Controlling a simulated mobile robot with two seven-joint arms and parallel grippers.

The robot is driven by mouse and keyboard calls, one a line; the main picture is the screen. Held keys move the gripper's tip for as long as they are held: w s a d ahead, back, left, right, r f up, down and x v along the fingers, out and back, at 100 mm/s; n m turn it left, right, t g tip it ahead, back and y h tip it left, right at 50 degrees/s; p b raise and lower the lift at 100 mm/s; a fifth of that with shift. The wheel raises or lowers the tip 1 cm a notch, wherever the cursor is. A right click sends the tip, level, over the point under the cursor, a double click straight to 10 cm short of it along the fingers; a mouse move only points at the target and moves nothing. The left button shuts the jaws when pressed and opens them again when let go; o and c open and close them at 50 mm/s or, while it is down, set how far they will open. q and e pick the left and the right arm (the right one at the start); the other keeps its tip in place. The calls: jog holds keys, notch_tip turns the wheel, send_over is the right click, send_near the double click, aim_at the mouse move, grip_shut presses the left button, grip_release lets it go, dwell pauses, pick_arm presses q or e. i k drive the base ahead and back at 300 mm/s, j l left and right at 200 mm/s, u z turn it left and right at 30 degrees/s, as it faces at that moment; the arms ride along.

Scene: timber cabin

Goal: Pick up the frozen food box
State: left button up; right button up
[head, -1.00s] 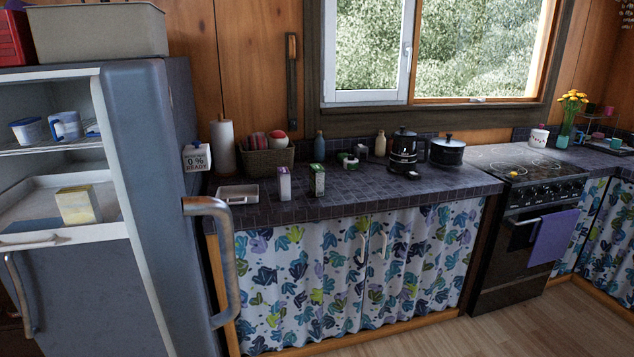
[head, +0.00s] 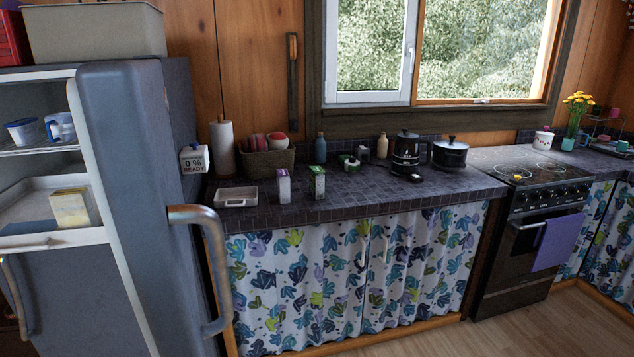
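A pale yellow box (head: 71,208), which looks like the frozen food box, sits on the lower shelf (head: 33,229) inside the grey fridge (head: 135,200) at the left. The fridge door stands open, with its edge and long handle (head: 211,270) facing me. The right side of the box is close to the door's edge in this view. Any print on the box is too small to read. Neither of my grippers shows in the head view.
A blue-and-white tub (head: 24,131) and a mug (head: 61,127) stand on the upper shelf. A tiled counter (head: 370,202) holds two small cartons (head: 283,186), a white dish (head: 236,196), a basket (head: 267,161) and a kettle (head: 405,153). The wooden floor at lower right is clear.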

aim_at(316, 169)
jog(key=i+l+u, duration=0.1)
jog(key=i+l, duration=0.25)
jog(key=i+l+u, duration=0.1)
jog(key=i+l, duration=0.55)
jog(key=l, duration=0.15)
jog(key=i+l+u, duration=0.15)
jog(key=i+l, duration=0.2)
jog(key=i+l+u, duration=0.1)
jog(key=i+l, duration=0.15)
jog(key=l, duration=0.25)
jog(key=i+l+u, duration=0.1)
jog(key=i+l, duration=0.2)
jog(key=l, duration=0.2)
